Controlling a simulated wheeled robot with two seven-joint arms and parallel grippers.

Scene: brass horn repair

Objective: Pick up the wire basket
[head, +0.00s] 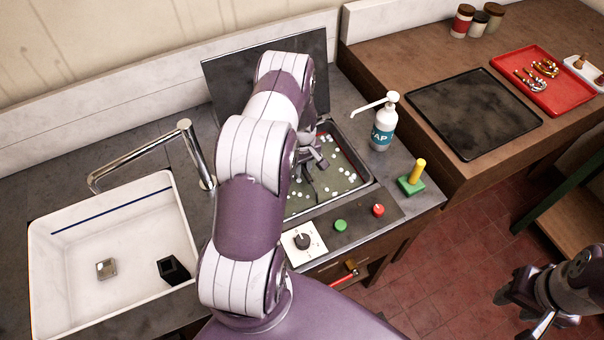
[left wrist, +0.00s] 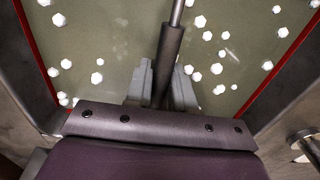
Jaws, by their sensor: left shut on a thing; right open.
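The open tank (head: 345,203) holds murky green liquid with white bits of foam on it. My left gripper (head: 312,160) is over the far part of the tank, partly hidden by my arm. In the left wrist view it is shut on a dark handle grip (left wrist: 168,58) with a thin metal rod running on from it. This looks like the handle of the wire basket; the basket's body cannot be made out in the liquid. My right gripper (head: 522,308) is open and empty, low at the right over the floor.
The tank's dark lid (head: 228,85) stands open behind. A soap bottle (head: 383,125) and a green block with a yellow peg (head: 412,183) stand to its right. A white sink (head: 60,290) with a tap (head: 195,155) is at left. A black mat (head: 475,112) lies at right.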

